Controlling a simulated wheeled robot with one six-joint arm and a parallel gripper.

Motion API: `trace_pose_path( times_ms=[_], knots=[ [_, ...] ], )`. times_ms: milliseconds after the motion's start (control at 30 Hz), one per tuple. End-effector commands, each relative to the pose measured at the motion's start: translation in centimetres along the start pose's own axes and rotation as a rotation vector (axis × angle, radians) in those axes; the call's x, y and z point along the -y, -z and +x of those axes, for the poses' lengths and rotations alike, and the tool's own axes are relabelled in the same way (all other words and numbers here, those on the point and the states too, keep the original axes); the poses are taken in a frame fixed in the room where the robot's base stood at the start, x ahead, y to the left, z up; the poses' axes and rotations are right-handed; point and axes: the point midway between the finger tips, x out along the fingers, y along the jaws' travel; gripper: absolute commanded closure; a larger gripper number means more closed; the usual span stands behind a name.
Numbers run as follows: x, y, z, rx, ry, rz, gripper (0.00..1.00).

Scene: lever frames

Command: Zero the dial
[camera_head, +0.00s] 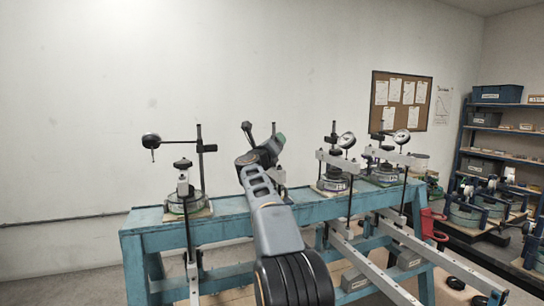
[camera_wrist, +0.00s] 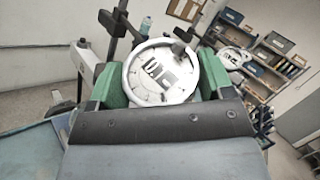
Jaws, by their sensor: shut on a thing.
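A round dial gauge (camera_wrist: 160,72) with a pale face and metal rim fills the middle of the wrist view. My gripper (camera_wrist: 163,80) has a green finger on each side of the dial's rim and is shut on it. A dark post (camera_wrist: 117,30) stands behind the dial. In the head view my gripper (camera_head: 266,148) is at the middle lever frame, over the blue bench, and the held dial is hidden behind it. The needle's exact position is too small to tell.
The blue bench (camera_head: 240,228) carries other lever frames, with a dial at the left (camera_head: 151,141) and two at the right (camera_head: 346,140) (camera_head: 401,136). Long pale lever beams (camera_head: 372,270) stick out toward me at lower right. Shelves (camera_head: 490,140) stand at far right.

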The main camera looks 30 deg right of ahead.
Motion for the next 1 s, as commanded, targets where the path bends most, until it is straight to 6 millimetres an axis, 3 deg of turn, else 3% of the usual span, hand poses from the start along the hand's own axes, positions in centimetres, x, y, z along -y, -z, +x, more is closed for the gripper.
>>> trace_pose_path(
  times_ms=[333,367,633,867,1000],
  knots=[
    [-0.1,0.0,0.0,-0.001,0.019,0.005,0.5],
    [-0.1,0.0,0.0,-0.001,0.019,0.005,0.25],
    [-0.1,0.0,0.0,-0.001,0.018,0.005,0.0],
    [-0.1,0.0,-0.1,0.0,0.018,0.005,0.0],
    [-0.2,0.1,-1.1,0.001,0.018,0.007,0.0]
  ],
)
